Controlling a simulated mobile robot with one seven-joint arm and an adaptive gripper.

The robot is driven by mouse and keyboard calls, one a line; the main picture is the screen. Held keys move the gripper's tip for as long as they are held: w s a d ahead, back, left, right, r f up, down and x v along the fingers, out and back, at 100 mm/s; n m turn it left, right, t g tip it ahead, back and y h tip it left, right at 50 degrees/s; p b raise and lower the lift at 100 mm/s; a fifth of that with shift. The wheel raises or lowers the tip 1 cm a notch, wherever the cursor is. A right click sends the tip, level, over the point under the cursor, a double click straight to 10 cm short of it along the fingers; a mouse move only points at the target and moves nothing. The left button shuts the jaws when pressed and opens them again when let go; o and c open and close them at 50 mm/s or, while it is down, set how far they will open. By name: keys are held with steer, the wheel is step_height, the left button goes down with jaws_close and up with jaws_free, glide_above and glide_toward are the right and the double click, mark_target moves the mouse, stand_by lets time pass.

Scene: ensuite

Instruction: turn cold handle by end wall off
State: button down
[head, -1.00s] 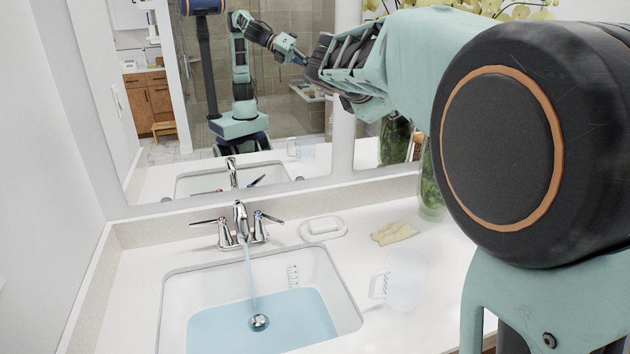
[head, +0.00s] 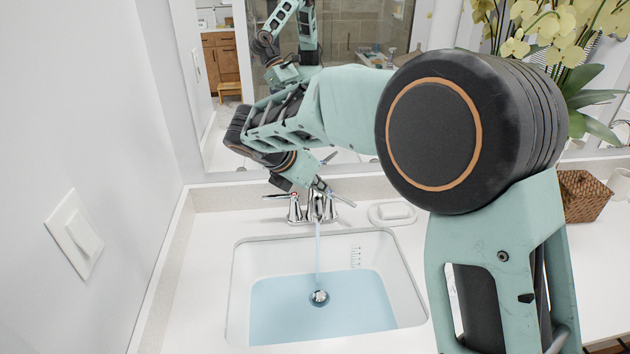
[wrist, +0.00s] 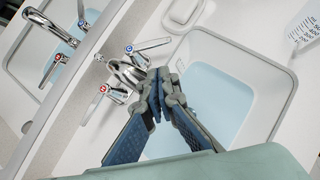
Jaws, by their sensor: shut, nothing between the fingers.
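The chrome faucet (head: 315,205) stands behind the sink, and water runs from its spout (wrist: 127,72). The cold handle (wrist: 150,45), marked blue, is on the soap-dish side; its lever (head: 345,201) shows right of the spout in the head view. The red-marked handle (wrist: 88,112) is on the end-wall side. My gripper (wrist: 155,90) is shut and empty, with its tips by the spout in the wrist view. In the head view my gripper (head: 320,186) is just behind and above the faucet, partly overlapping it. I cannot tell whether it touches the faucet.
The sink (head: 240,290) holds bluish water. The end wall (head: 90,130) with a switch plate (head: 74,234) is at left. The mirror (wrist: 60,85) rises close behind the faucet. A soap dish (head: 392,213) sits to the right. A clear measuring jug (wrist: 306,27) stands beside the sink.

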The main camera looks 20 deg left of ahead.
mark_target(351, 203)
steer(key=x, duration=1.4)
steer(key=shift+p, duration=0.45)
steer(key=shift+w+d+n+y, duration=0.45)
steer(key=shift+n+y, duration=0.15)
steer(key=shift+n, duration=0.3)
steer(key=shift+d, duration=0.1)
steer(key=n+y, duration=0.1)
steer(key=w+d+n+y+p, duration=0.1)
steer(key=n, duration=0.1)
steer(key=shift+w+d+r, duration=0.15)
steer(key=shift+w, duration=0.2)
steer(key=shift+w+n+y, duration=0.2)
steer(key=shift+n+y, duration=0.2)
steer(key=shift+w+d+p, duration=0.15)
steer(key=shift+w+p, duration=0.85)
steer(key=shift+w, duration=0.2)
